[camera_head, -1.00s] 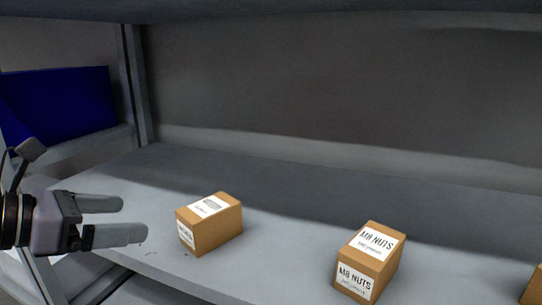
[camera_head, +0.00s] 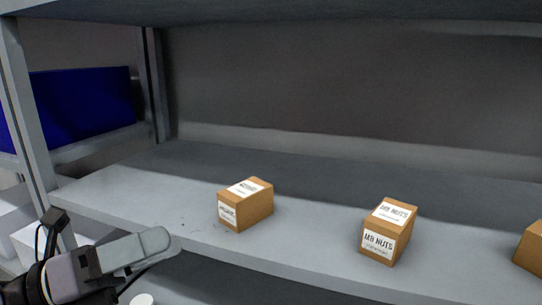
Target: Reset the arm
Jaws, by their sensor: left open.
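My left gripper (camera_head: 160,246) is at the lower left in the head view, in front of the shelf's front edge. It is open and holds nothing; one finger shows clearly and the other is mostly hidden. It is apart from the nearest box, a small brown carton (camera_head: 247,205) with white labels standing on the shelf to its right. My right gripper is not in view.
The grey shelf (camera_head: 320,222) also bears a carton labelled M8 NUTS (camera_head: 390,232) and another carton (camera_head: 530,247) cut by the right edge. A shelf post (camera_head: 27,110) and a blue panel (camera_head: 85,105) stand at left. The shelf's back is clear.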

